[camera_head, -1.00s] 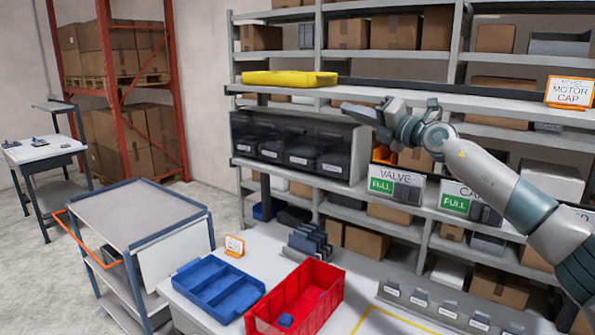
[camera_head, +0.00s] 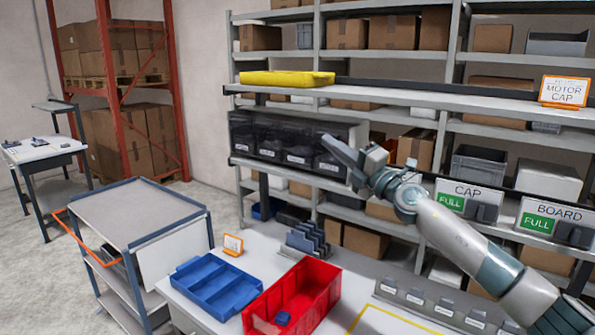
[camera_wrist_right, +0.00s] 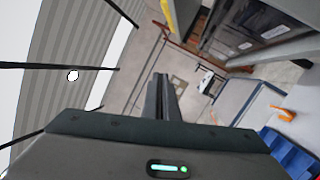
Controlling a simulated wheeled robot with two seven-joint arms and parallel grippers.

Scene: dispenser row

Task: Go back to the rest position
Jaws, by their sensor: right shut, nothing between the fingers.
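My right gripper (camera_head: 342,153) is raised in front of the shelving, its fingers pointing up and to the left. It is shut and empty. In the right wrist view its fingers (camera_wrist_right: 163,98) lie together with nothing between them. The black dispenser bins (camera_head: 290,142) are just behind and left of it in the head view. My right arm comes in from the lower right and hides part of the lower shelves. My left gripper is in neither view.
A table below carries a red bin (camera_head: 318,287) with a small blue part (camera_head: 283,318), a blue tray (camera_head: 217,284) and a slotted rack (camera_head: 307,240). A grey cart (camera_head: 140,212) stands left. CAP (camera_head: 467,197) and BOARD (camera_head: 552,221) signs sit near my arm. A yellow tray (camera_head: 288,79) lies above.

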